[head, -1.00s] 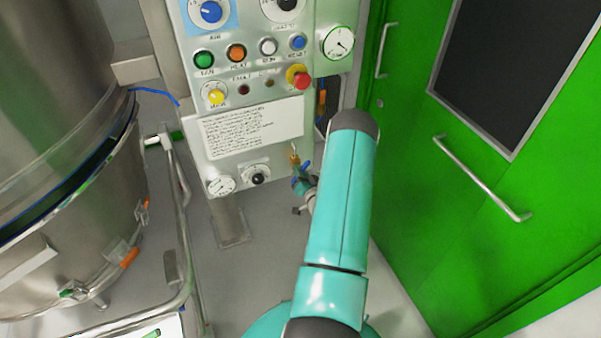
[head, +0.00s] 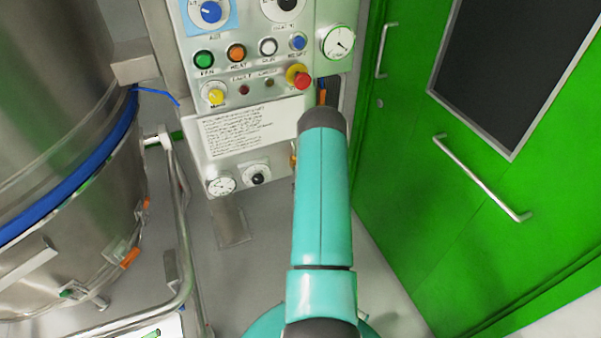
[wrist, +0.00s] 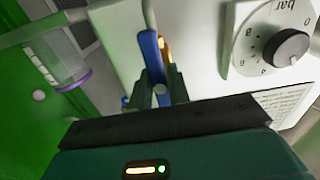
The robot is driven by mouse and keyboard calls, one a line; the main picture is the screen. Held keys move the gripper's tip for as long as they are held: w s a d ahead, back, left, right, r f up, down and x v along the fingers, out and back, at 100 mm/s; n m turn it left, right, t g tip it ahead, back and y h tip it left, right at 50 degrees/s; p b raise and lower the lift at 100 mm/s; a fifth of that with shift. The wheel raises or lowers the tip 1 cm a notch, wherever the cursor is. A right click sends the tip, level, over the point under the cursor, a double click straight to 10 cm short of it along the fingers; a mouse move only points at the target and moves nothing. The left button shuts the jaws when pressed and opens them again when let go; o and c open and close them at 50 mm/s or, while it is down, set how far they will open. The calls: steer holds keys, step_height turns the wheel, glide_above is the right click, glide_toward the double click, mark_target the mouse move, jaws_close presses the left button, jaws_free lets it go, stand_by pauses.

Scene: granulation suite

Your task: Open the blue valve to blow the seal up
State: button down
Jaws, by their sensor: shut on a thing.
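The blue valve's lever (wrist: 150,52) shows in the wrist view, between the fingers of my gripper (wrist: 161,84), which are shut on it. An orange-brown fitting (wrist: 165,48) is right beside the lever. In the head view my arm hides the valve and my gripper; only a bit of brass (head: 293,159) shows at the arm's left edge. The seal (head: 82,172) is a broad, bright blue band around the steel vessel (head: 60,85) at the left, filling the gap between its upper and lower parts.
The control panel (head: 228,75) with buttons and a red stop knob (head: 302,80) is close behind my arm. A dial marked "bar" (wrist: 272,40) is beside the gripper. A green door (head: 420,200) stands at the right, a steel tube frame (head: 182,240) at the left.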

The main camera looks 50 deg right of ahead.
steer(key=shift+s, duration=0.1)
steer(key=c, duration=1.3)
jaws_free()
steer(key=v, duration=1.3)
steer(key=shift+s+a, duration=0.2)
steer(key=shift+s, duration=0.1)
